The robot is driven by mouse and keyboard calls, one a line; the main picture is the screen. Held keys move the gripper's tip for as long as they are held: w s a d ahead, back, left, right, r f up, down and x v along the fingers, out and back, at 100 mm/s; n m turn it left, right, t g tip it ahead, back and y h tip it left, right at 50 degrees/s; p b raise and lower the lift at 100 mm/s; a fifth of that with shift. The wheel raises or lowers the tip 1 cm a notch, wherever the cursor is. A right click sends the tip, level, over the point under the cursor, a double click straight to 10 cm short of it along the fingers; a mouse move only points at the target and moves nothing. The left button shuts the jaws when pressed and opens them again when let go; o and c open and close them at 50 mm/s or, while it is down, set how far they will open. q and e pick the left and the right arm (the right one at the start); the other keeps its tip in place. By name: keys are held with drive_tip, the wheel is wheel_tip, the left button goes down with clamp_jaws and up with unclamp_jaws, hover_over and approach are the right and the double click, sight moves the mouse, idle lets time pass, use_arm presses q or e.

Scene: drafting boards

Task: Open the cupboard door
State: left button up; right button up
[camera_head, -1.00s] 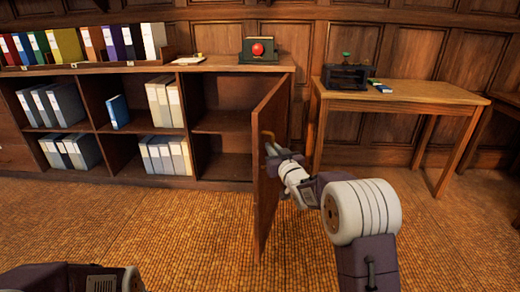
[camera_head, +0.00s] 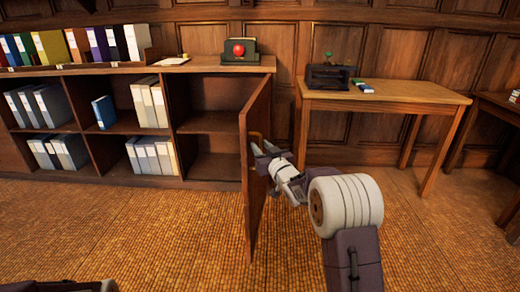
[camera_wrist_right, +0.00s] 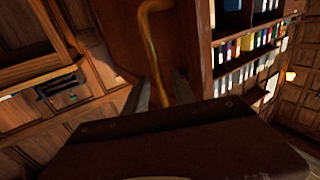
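The cupboard door (camera_head: 257,170) stands swung out from the right-hand compartment of the low wooden shelf unit, seen nearly edge-on. Its curved brass handle (camera_wrist_right: 151,40) is on the face turned to the right. My right gripper (camera_head: 256,147) is at this handle. In the right wrist view, the handle passes between the two fingers of my right gripper (camera_wrist_right: 162,92), with a gap visible beside it, so the fingers look open around it. The opened compartment (camera_head: 212,95) has one shelf and looks empty. Only a part of my left arm shows at the lower left; its gripper is out of view.
A wooden table (camera_head: 400,92) with a dark box (camera_head: 330,77) stands right of the door. The floor in front is clear.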

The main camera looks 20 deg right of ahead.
drive_tip(key=shift+a+f, duration=0.15)
drive_tip(key=shift+f, duration=0.05)
drive_tip(key=shift+s, duration=0.35)
drive_tip(key=s, duration=0.1)
drive_tip(key=s+p, duration=0.1)
drive_tip(key=s, duration=0.2)
drive_tip(key=shift+s+d+r+p, duration=0.1)
drive_tip(key=shift+s+d+p, duration=0.1)
drive_tip(key=shift+d+p, duration=0.15)
drive_tip(key=s+b, duration=0.2)
drive_tip(key=s, duration=0.2)
drive_tip(key=shift+d, duration=0.2)
